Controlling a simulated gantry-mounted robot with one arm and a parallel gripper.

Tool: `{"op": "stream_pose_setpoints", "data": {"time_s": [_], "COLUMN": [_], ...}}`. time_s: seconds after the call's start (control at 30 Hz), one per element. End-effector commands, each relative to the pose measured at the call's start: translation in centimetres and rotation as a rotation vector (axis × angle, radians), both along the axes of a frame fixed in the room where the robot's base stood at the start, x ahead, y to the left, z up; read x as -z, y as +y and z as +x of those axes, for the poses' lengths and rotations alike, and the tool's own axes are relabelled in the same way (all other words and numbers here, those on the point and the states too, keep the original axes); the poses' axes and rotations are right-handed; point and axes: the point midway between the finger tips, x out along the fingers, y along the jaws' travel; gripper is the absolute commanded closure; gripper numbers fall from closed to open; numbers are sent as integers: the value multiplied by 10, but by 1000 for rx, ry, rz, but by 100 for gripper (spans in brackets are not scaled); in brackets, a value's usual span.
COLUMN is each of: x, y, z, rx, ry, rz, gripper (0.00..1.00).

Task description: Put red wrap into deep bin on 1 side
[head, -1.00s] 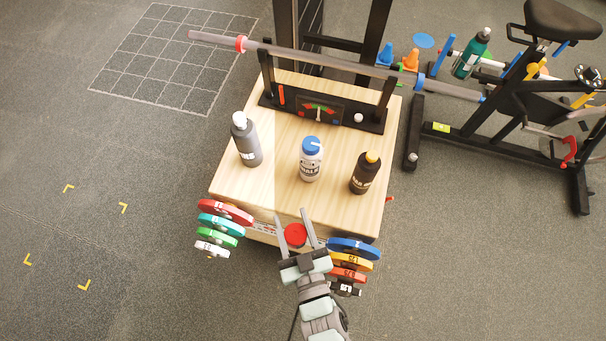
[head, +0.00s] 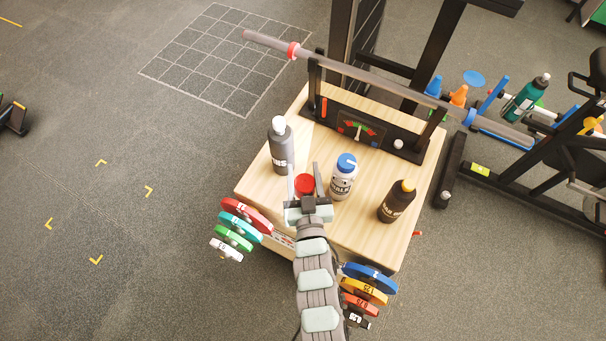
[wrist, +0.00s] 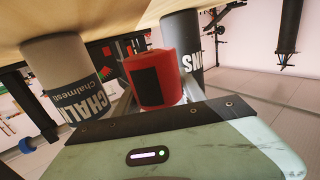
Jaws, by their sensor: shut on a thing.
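The red wrap (head: 304,185) is a short red roll between the fingers of my gripper (head: 304,170). My gripper is shut on it, over the front left part of the wooden box top (head: 352,222). In the wrist view the red wrap (wrist: 150,78) shows a dark patch on its side, with a white and grey chalk bottle (wrist: 65,75) to its left and a grey bottle (wrist: 181,45) to its right. I cannot make out a deep bin in these frames.
In the head view, the grey bottle (head: 281,146), the blue-capped chalk bottle (head: 342,180) and a dark orange-capped bottle (head: 397,203) stand on the box. Coloured plates hang at its left (head: 238,228) and right (head: 364,290). A barbell (head: 390,78) crosses behind.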

Motion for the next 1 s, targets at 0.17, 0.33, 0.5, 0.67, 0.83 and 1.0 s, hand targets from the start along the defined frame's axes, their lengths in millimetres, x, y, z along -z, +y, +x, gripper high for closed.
{"op": "stream_pose_setpoints", "data": {"time_s": [0.17,0.33,0.5,0.67,0.83,1.0], "x": [-1,28,34,34,38,38], "y": [2,1,2,1,1,1], "z": [12,10,10,9,9,9], "rx": [-1,1,0,0,0,0], "ry": [-1,4,-2,-2,-1,-1], "rz": [1,1,1,1,1,1], "gripper": [93,93,93,93,50,36]}}
